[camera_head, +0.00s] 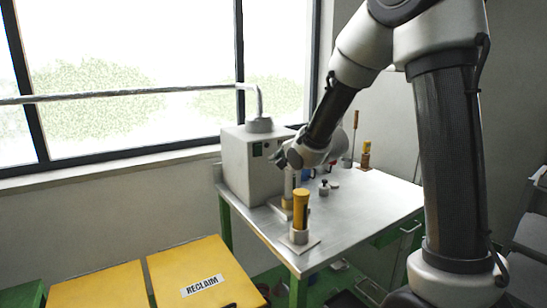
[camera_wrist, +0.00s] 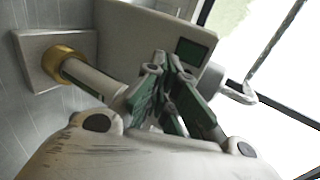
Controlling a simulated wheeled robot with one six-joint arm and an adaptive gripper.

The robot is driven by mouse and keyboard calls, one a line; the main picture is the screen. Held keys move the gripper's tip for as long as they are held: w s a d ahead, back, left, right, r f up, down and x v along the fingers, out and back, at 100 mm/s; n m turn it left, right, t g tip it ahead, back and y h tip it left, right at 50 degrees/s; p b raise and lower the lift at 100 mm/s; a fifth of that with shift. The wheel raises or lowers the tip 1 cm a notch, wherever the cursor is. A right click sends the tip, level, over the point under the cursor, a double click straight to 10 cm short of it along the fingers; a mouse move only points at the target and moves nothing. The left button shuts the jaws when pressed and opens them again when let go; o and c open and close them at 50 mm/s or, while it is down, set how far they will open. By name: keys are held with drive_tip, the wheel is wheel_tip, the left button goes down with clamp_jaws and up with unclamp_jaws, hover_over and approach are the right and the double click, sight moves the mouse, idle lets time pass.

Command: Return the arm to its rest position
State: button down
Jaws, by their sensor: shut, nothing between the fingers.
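My arm comes in from the upper right of the head view and bends down over the metal table (camera_head: 352,215). Its wrist hangs at the front of the grey box-shaped machine (camera_head: 250,172), above a pale upright cylinder with a yellow base (camera_head: 288,203). My gripper's fingers are mostly hidden by the wrist there. In the wrist view my gripper (camera_wrist: 163,64) is shut and empty, its green-sided fingers together. Behind them are the machine with its dark green screen (camera_wrist: 193,52) and the cylinder (camera_wrist: 92,78) with a gold ring on a square plate. Whether the fingers touch either cannot be told.
A yellow cylinder (camera_head: 300,205) stands in a holder at the table's near corner. Small dark and metal parts (camera_head: 324,188) lie mid-table; another yellow piece (camera_head: 366,148) stands at the back. Yellow RECLAIM bin (camera_head: 205,265) is front left. A pipe (camera_head: 130,93) crosses the window.

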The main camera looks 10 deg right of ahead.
drive_tip(key=s+d+r+n+g+h, duration=0.25)
drive_tip(key=s+d, duration=0.35)
drive_tip(key=s, duration=0.4)
drive_tip(key=s+d+r+n+g+h, duration=0.15)
drive_tip(key=s+d+n, duration=0.3)
drive_tip(key=s, duration=0.45)
drive_tip(key=s+d+n+g, duration=0.1)
drive_tip(key=s+n+g, duration=0.1)
drive_tip(key=s, duration=0.7)
drive_tip(key=s+d+n+g, duration=0.2)
drive_tip(key=s+n, duration=0.3)
drive_tip(key=s, duration=0.5)
drive_tip(key=shift+s+f, duration=0.2)
drive_tip(key=shift+s, duration=0.05)
